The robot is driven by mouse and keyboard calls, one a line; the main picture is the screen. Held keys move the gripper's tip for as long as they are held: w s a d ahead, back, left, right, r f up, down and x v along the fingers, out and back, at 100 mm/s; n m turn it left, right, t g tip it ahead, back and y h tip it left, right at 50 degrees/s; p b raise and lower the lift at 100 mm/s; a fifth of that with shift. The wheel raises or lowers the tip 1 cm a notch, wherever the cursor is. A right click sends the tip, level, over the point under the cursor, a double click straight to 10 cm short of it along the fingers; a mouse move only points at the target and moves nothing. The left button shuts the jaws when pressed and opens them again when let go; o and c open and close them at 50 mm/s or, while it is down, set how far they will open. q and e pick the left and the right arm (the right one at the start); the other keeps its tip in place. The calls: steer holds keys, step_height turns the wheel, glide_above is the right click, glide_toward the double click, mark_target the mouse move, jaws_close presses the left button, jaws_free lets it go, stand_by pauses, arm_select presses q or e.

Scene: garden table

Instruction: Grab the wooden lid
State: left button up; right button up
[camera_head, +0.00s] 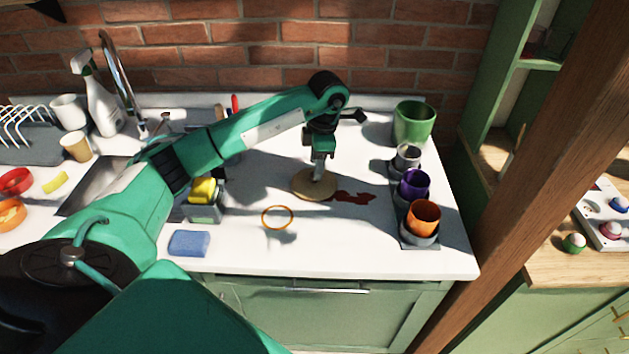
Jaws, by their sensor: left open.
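The wooden lid (301,187) is a round, light-brown disc lying on the white counter near the middle of the view. My left gripper (318,178) points down right over the lid, its fingers at or just above the lid's top. The gripper is open; whether the fingers touch the lid or its knob cannot be told, as the gripper covers that part. My right gripper is not in view.
A dark red stain (354,197) lies right of the lid, and an orange ring (277,217) in front. A dark tray (405,243) with cups and a green pot (413,123) stand right. A blue sponge (189,243) and sponge holder (205,212) are left.

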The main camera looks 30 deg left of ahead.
mark_target(303, 185)
arm_select(q)
steer(key=shift+s+f, duration=0.25)
steer(key=shift+f, duration=0.75)
steer(key=shift+a+f, duration=0.1)
steer(key=shift+f, duration=0.35)
jaws_close()
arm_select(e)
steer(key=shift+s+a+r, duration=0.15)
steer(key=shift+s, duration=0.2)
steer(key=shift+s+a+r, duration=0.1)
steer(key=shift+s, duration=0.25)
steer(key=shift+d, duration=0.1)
